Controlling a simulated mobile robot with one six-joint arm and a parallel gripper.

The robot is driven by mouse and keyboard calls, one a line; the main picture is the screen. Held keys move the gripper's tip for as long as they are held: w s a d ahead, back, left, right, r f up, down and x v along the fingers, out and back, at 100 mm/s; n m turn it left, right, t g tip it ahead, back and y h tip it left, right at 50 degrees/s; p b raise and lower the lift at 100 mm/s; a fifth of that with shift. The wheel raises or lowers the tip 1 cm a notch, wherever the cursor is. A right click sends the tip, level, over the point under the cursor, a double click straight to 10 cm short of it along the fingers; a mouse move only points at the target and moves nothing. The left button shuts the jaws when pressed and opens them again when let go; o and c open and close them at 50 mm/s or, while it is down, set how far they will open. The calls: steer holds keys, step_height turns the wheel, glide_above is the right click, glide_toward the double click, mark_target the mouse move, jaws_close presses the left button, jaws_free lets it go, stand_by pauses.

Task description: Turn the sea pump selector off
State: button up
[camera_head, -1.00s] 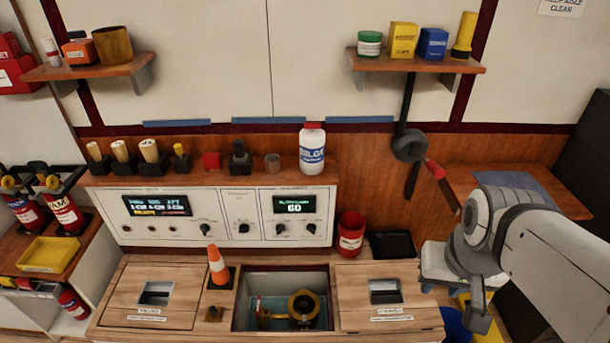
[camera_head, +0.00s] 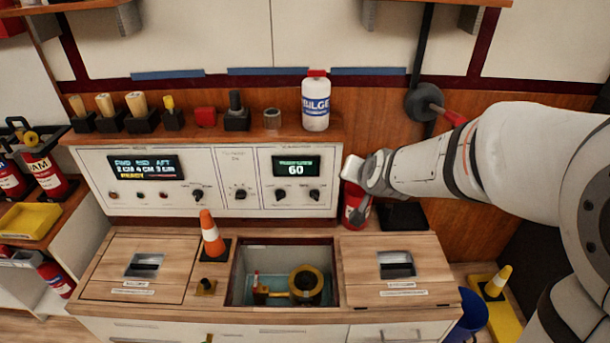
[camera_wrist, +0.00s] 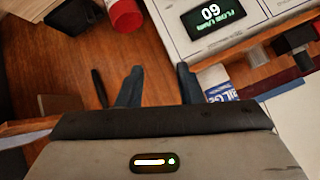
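The white control panel (camera_head: 215,180) carries several dark rotary knobs, including a left knob (camera_head: 198,195), a middle-section knob (camera_head: 240,194) and two right-hand knobs (camera_head: 282,195) and (camera_head: 315,195). Their labels are too small to read, so I cannot tell which is the sea pump selector or its setting. My gripper (camera_head: 358,178) is right of the panel, in front of the red tub, touching no knob. In the wrist view my gripper (camera_wrist: 160,78) has its two fingers apart with nothing between them. That view shows the panel's "60" display (camera_wrist: 217,14), but no knob clearly.
A white bilge bottle (camera_head: 316,104) stands on the ledge above the panel's right end. A red tub (camera_head: 354,212) stands beside the panel. An orange cone (camera_head: 211,235) stands in front, left of an open hatch (camera_head: 240,290).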

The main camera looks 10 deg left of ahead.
steer(key=w+a+f+m+t+y+b, duration=0.1)
steer(key=w+a+f+t+b, duration=0.2)
steer(key=a+f, duration=0.35)
steer(key=w+a+f+m+t+b, duration=0.1)
steer(key=w+a+f+b, duration=0.4)
steer(key=f, duration=0.3)
steer(key=m+t+b, duration=0.2)
steer(key=t+b, duration=0.2)
steer(key=b, duration=0.5)
glide_toward(282, 198)
steer(key=b+x, duration=0.1)
steer(key=x, duration=0.7)
steer(key=shift+a, duration=0.1)
jaws_close()
